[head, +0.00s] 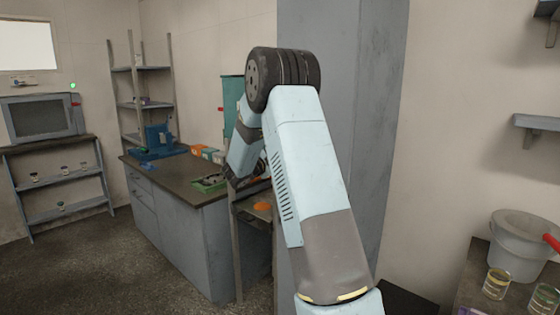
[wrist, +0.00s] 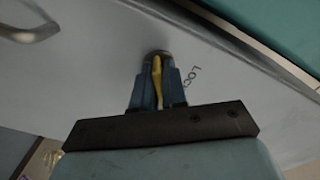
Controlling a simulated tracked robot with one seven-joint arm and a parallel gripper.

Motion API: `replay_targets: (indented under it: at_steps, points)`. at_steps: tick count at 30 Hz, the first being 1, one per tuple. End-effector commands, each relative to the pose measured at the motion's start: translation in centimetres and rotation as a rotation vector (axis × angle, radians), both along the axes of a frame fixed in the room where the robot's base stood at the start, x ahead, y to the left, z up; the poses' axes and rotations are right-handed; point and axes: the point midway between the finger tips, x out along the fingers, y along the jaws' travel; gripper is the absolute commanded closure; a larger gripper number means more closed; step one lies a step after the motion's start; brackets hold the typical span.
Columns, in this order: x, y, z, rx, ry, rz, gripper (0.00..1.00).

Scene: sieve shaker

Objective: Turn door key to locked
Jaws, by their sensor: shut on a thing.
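In the wrist view, a yellow key (wrist: 157,86) stands at a grey door panel (wrist: 90,75), roughly upright in the picture. My gripper (wrist: 156,72) is shut on the key, with one blue finger on each side of it. A dark round lock plate shows at the fingertips. Black lettering beginning "LOC" (wrist: 192,76) is just to the right of the fingers, and the rest of the word is hidden. In the head view my arm covers the key, and I cannot make it out there.
A metal handle (wrist: 30,28) sticks out of the panel at the upper left of the wrist view. In the head view, a dark-topped workbench (head: 160,175) stands left of my arm. A bucket (head: 512,250) and jars are at the lower right. The floor at left is clear.

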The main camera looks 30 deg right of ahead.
Motion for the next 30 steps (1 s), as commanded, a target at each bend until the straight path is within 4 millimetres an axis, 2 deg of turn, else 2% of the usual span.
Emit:
replay_targets:
  at_steps: [18, 30]
  points:
    - [-0.02, 0.07, -0.31, -0.196, 0.550, 0.002, 1.00]
    - [0.01, 0.09, -0.31, -0.296, 0.824, 0.003, 1.00]
